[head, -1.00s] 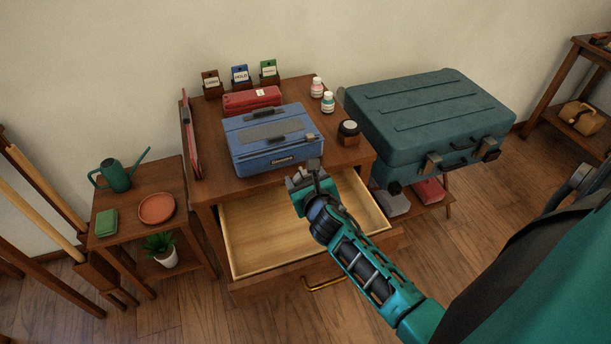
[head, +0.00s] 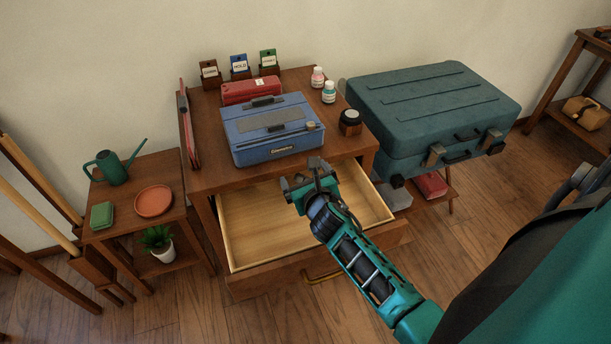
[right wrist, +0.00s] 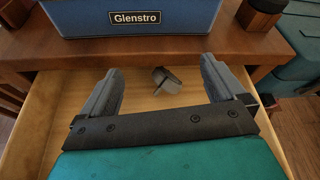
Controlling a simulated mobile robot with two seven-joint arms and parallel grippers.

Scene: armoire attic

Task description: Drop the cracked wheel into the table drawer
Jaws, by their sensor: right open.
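The table drawer (head: 257,222) is pulled out, with a pale wooden inside; it also fills the right wrist view (right wrist: 50,110). My right gripper (head: 308,178) is over the drawer, its fingers spread wide apart in the right wrist view (right wrist: 160,85). The cracked wheel (right wrist: 166,80), a small dark grey wheel with a short stem, shows between and beyond the fingertips, touching neither. It is seen against the drawer's bottom; I cannot tell whether it rests there or is in the air. In the head view my gripper hides it. My left gripper is out of view.
A blue toolbox (head: 268,130) labelled Glenstro stands on the table above the drawer, with a red box (head: 250,90) behind it. A dark jar (head: 350,122) is near the table's right edge. A large teal case (head: 435,110) stands to the right.

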